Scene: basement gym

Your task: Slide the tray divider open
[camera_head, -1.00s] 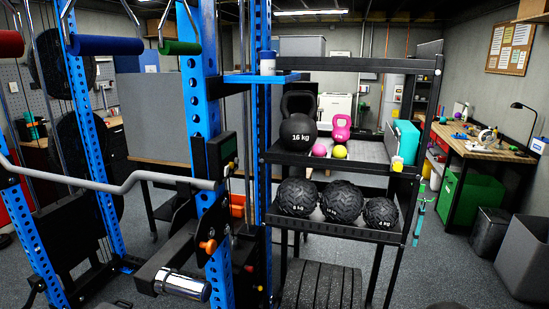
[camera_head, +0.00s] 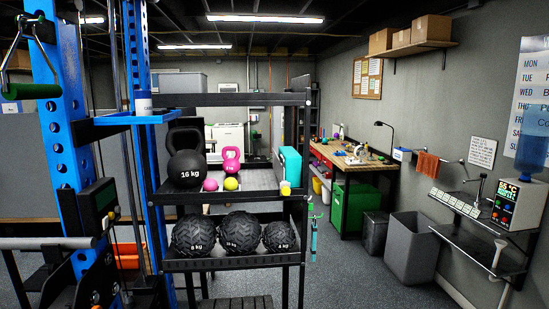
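My gripper is not in view. No part that I can clearly tell as a tray divider shows. A black rack (camera_head: 303,150) stands in the middle with tray-like shelves. Its upper shelf holds a black 16 kg kettlebell (camera_head: 187,169), a pink kettlebell (camera_head: 231,160), a pink ball (camera_head: 210,185), a yellow ball (camera_head: 231,184) and a teal box (camera_head: 290,166). Its lower shelf holds several black textured balls (camera_head: 240,232). On the right wall, a metal shelf (camera_head: 463,206) carries a row of small pale compartments; any divider there is too small to tell.
A blue upright frame (camera_head: 63,140) stands close at left. A workbench (camera_head: 372,163) with a lamp and a green cabinet (camera_head: 352,207) is at the back right. Grey bins (camera_head: 410,248) stand on the floor. A water dispenser (camera_head: 515,205) is at far right. Floor between rack and bins is clear.

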